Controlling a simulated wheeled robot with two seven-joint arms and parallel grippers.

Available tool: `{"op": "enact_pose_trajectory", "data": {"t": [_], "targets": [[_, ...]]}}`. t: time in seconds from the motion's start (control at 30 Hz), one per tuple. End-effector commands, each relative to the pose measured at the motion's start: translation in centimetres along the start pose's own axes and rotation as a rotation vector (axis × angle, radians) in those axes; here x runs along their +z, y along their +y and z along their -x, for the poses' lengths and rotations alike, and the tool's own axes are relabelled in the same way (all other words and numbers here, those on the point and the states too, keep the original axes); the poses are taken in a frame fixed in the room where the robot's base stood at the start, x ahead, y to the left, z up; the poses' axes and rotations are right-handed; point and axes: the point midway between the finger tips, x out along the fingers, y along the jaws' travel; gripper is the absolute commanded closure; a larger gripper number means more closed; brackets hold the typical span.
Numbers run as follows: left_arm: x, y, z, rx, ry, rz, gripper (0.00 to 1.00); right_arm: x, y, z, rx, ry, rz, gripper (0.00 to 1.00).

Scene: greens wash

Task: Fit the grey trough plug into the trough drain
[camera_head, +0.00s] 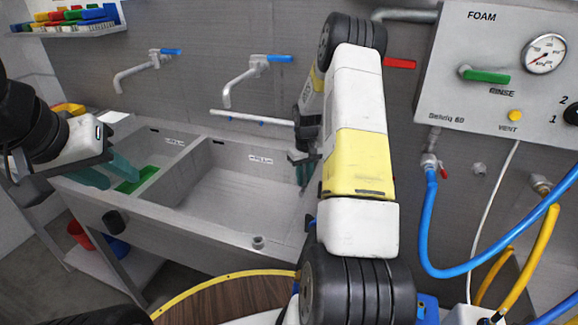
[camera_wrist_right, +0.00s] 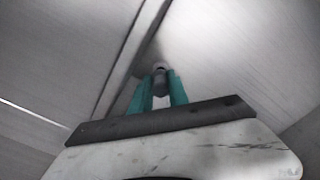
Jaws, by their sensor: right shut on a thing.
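My right gripper (camera_wrist_right: 160,98) has its teal fingers closed on a small dark grey piece (camera_wrist_right: 160,82), which looks like the trough plug. In the head view my right gripper (camera_head: 303,170) is over the right side of the right basin, mostly hidden by my own arm. The grey trough (camera_head: 215,190) has two basins with a divider between them. I cannot make out the drain in either view; my arm covers part of the right basin. My left gripper (camera_head: 108,172) is over the left basin with its teal fingers apart and empty.
A green item (camera_head: 138,180) lies in the left basin. A small grey fitting (camera_head: 258,242) stands on the trough's front rim. Two blue-handled taps (camera_head: 256,68) (camera_head: 155,60) reach over the basins. A blue hose (camera_head: 432,220) hangs at right. A round wooden top (camera_head: 230,300) is in front.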

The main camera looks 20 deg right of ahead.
Motion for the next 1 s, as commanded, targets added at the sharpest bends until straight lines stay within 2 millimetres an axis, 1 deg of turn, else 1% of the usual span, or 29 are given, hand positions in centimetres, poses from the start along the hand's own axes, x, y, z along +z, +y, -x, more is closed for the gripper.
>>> {"op": "enact_pose_trajectory", "data": {"t": [0.37,1.0], "targets": [[0.0,0.0,0.0,0.0,0.0,0.0,0.64,0.0,0.0,-0.1,0.0,0.0,0.0,1.0],[0.0,0.0,0.0,0.0,0.0,0.0,0.64,0.0,0.0,-1.5,0.0,0.0,0.0,1.0]]}}
